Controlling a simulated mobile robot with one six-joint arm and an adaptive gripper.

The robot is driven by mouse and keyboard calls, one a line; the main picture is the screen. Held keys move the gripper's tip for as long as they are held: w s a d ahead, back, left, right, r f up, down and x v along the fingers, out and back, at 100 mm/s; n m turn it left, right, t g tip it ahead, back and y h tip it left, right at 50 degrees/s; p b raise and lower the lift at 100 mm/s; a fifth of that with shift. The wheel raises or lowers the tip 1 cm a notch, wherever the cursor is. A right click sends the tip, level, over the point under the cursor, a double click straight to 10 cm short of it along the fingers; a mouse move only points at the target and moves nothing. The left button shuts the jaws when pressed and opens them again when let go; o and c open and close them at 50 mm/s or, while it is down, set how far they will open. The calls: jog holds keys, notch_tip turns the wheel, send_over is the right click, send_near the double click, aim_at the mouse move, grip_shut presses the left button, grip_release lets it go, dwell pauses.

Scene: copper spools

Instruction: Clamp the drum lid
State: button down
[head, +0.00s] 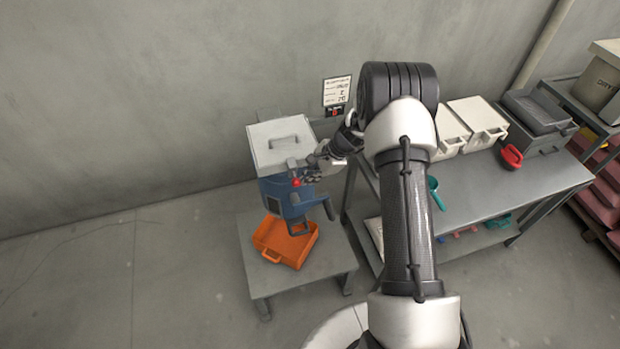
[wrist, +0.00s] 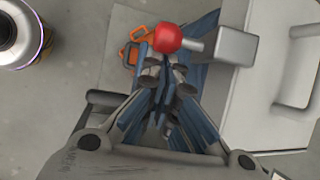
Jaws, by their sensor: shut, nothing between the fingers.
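The drum lid (head: 270,146) is a light grey square cover with a bar handle. It lies on top of the blue machine (head: 280,197) and looks closed. A clamp with a red ball knob (head: 295,182) sits at the lid's front edge. In the wrist view the red knob (wrist: 168,38) is on a short rod from a grey block (wrist: 232,46) beside the lid (wrist: 285,90). My gripper (head: 311,177) is shut and empty, close to the knob. In the wrist view its fingertips (wrist: 165,72) lie just below the knob; contact cannot be told.
An orange tray (head: 287,243) rests on the low grey stand (head: 325,270) below the machine. At right a grey bench (head: 500,190) carries white bins (head: 478,120), a red scoop (head: 511,157) and a teal scoop (head: 436,190). A notice (head: 337,91) hangs on the wall. The floor at left is clear.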

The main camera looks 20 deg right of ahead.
jog(key=shift+r, duration=0.15)
dwell(0.3)
jog(key=shift+w+r+p, duration=0.1)
jog(key=shift+r+p, duration=0.25)
jog(key=shift+r, duration=0.4)
jog(key=shift+f, duration=0.1)
jog(key=d+f+b, duration=0.3)
jog(key=b, duration=0.1)
jog(key=w+p+v, duration=0.1)
jog(key=w+v, duration=0.1)
jog(key=v, duration=0.8)
jog(key=shift+w+r, duration=0.25)
jog(key=shift+w, duration=0.1)
